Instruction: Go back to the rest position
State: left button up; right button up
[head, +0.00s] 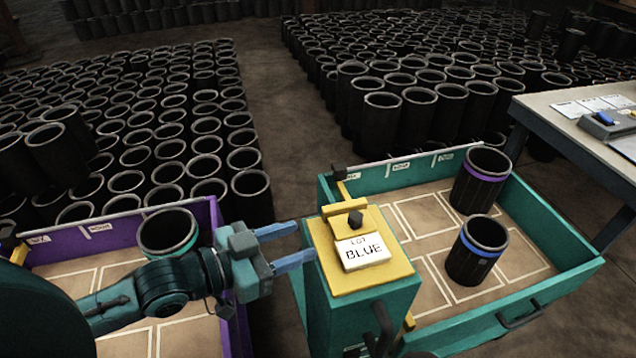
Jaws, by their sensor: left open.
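My left gripper (292,245) is open and empty. Its two blue fingers point right, beside the yellow-topped teal post (380,285), with the upper finger near the post's left edge. Whether the fingers touch the post I cannot tell. A sign reading "LOT BLUE" (362,252) stands on the yellow top. My left arm comes in from the left across the purple tray. My right gripper is not in view.
The teal tray (553,283) holds a purple-banded sleeve (480,180) and a blue-banded sleeve (477,250). The purple tray (120,240) holds a teal-banded sleeve (167,232). Many black sleeves stand behind. A table (560,110) is at right.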

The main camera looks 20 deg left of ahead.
pick_arm(q)
jog(key=s+a+f+n+g+y, duration=0.3)
jog(key=s+f+g+y, duration=0.15)
jog(key=s+f, duration=0.25)
jog(key=s+a+f+n+g+y, duration=0.2)
jog(key=s+f+n+g+y, duration=0.15)
jog(key=s+f+y, duration=0.3)
jog(key=w+d+f+m+t+h+p, duration=0.1)
jog(key=w+d+f+t+h+p, duration=0.1)
jog(key=w+d+f+t+h, duration=0.2)
jog(key=shift+w+d+f+t, duration=0.15)
jog(key=shift+w+d+t, duration=0.85)
jog(key=shift+d+t, duration=0.15)
